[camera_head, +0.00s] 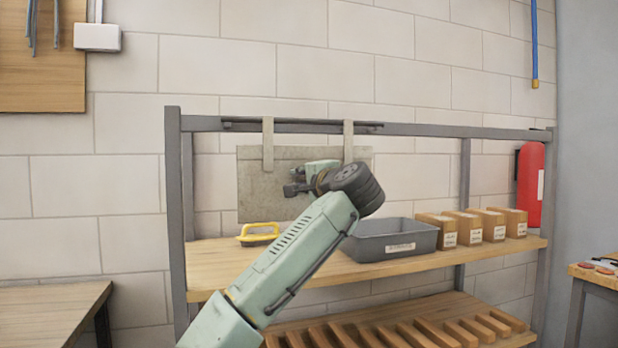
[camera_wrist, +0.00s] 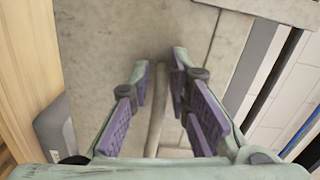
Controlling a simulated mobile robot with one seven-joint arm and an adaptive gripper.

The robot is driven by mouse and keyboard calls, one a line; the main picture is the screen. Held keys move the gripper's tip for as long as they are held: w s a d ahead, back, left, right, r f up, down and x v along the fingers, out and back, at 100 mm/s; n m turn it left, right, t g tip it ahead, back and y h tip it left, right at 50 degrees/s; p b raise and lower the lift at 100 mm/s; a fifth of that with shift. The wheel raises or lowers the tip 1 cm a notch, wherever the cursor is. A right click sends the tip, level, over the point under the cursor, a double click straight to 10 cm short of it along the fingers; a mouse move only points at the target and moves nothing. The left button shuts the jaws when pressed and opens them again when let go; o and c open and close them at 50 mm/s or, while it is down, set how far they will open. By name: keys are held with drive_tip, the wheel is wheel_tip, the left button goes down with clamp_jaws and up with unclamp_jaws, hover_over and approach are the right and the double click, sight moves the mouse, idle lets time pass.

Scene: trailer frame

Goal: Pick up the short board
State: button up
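A flat grey board (camera_head: 265,205) hangs upright from two pale straps (camera_head: 267,145) below the top rail of the metal frame. Several short wooden boards (camera_head: 390,338) lie side by side on the lower shelf. The frames do not show which one is the short board. My gripper (camera_head: 290,188) is in front of the hanging board. In the wrist view my gripper (camera_wrist: 160,60) is open, its purple pads apart. A narrow pale strip (camera_wrist: 156,115) runs between the fingers, against the grey surface (camera_wrist: 95,50). I cannot tell whether the fingers touch it.
The upper shelf (camera_head: 480,256) holds a yellow-handled item (camera_head: 259,233), a grey bin (camera_head: 392,239) and several cardboard boxes (camera_head: 488,225). A red extinguisher (camera_head: 530,185) is at the frame's right end. Wooden tables stand left (camera_head: 45,312) and right (camera_head: 600,274).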

clamp_jaws()
drive_tip(key=shift+f, duration=0.1)
idle(0.7)
